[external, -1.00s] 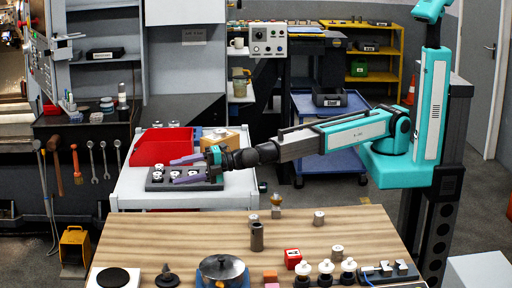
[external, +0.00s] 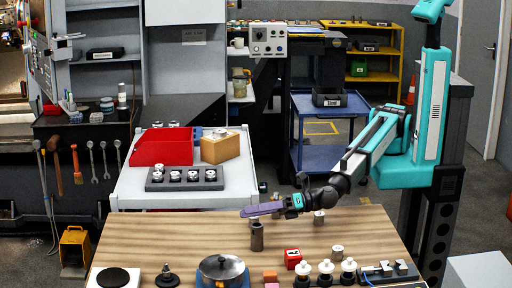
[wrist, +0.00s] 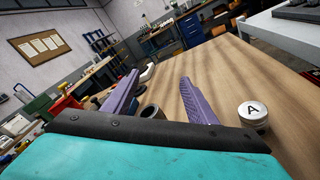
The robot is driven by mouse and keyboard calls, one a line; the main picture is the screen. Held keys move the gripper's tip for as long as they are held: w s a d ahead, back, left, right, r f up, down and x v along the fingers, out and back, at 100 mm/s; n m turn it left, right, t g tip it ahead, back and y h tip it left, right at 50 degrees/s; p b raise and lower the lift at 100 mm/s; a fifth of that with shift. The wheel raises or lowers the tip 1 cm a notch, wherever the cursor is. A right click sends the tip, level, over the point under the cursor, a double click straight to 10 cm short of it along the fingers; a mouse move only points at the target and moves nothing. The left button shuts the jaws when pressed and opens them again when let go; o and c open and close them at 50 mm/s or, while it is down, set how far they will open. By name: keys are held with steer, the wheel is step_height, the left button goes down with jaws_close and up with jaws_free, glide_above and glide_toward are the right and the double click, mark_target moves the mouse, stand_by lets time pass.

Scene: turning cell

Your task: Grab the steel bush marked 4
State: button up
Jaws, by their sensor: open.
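My gripper (external: 258,210) is open and empty, its purple fingers pointing left over the back part of the wooden table. In the wrist view my gripper (wrist: 158,88) has its two fingers spread, with a hollow dark grey tube (wrist: 152,111) showing between them. This tube (external: 257,238) stands upright on the table. A steel bush with a label that reads like A (wrist: 252,113) stands right of the fingers in the wrist view. I cannot read a 4 on any bush.
A dark tray (external: 155,186) with several white-topped bushes lies on the white trolley (external: 130,197), beside a red bin (external: 160,150) and a wooden box (external: 221,149). A red block (external: 292,258), a pot (external: 221,270) and white-topped pieces (external: 326,270) crowd the table's front.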

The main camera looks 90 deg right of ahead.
steer(key=s+a+f+n, duration=0.1)
steer(key=s+n, duration=0.1)
steer(key=s, duration=0.2)
steer(key=s+f+n+h, duration=0.1)
steer(key=s, duration=0.4)
steer(key=s+a+n+b, duration=0.1)
steer(key=s+n, duration=0.1)
steer(key=s, duration=0.2)
steer(key=shift+s+a+f+n+t+h, duration=0.3)
steer(key=shift+s+a+f+t+h, duration=0.05)
steer(key=shift+s+f+t+h, duration=0.05)
steer(key=shift+s, duration=0.55)
steer(key=p, duration=0.2)
glide_toward(257, 237)
steer(key=w+r, duration=0.1)
steer(key=w+d+r, duration=0.1)
steer(key=w+r, duration=0.1)
steer(key=shift+w+d+r, duration=0.15)
steer(key=shift+w+d, duration=0.05)
steer(key=shift+w, duration=0.65)
steer(key=shift+w, duration=0.1)
steer(key=shift+w+a+f+p, duration=0.1)
steer(key=shift+w+p, duration=0.45)
steer(key=shift+w, duration=0.7)
steer(key=shift+w+a+f+p, duration=0.1)
steer(key=shift+w+p, duration=0.4)
steer(key=shift+w, duration=0.8)
